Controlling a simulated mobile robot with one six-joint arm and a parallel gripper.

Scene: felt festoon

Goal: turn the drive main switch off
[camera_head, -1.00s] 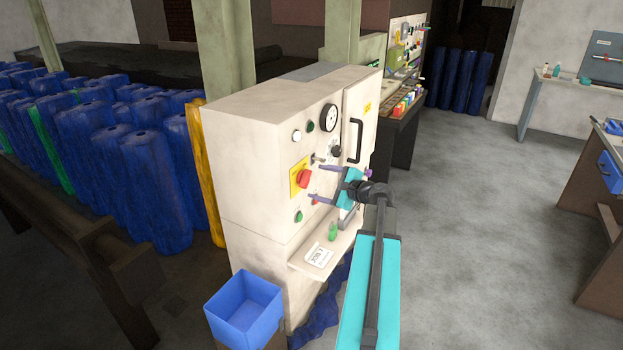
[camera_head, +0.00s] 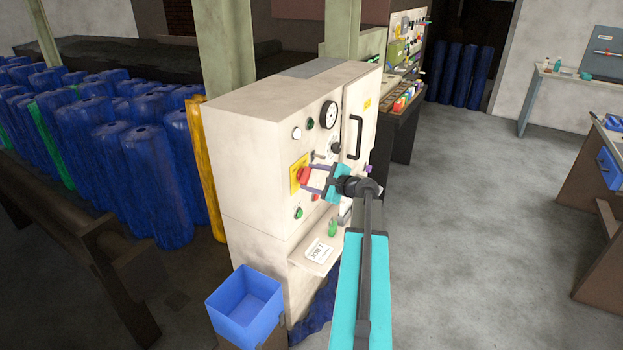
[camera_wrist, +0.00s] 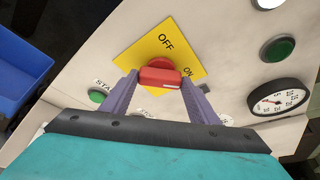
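The drive main switch is a red rotary handle (camera_wrist: 160,76) on a yellow plate (camera_wrist: 137,47) marked OFF and ON, on the front of a cream cabinet (camera_head: 245,150). In the wrist view its grip bar lies across the picture, between the two fingers. In the head view the red handle (camera_head: 303,174) is at the fingertips. My gripper (camera_wrist: 160,88) is open, with one purple finger on each side of the handle. A gap shows beside each finger; contact cannot be made out. My gripper (camera_head: 312,177) also shows in the head view.
A green button (camera_wrist: 97,96) marked START sits near the left finger. A dial gauge (camera_wrist: 279,97) and another green button (camera_wrist: 278,49) are to the right. A blue bin (camera_head: 243,302) stands below left of the cabinet. A small shelf (camera_head: 308,252) juts out below the panel.

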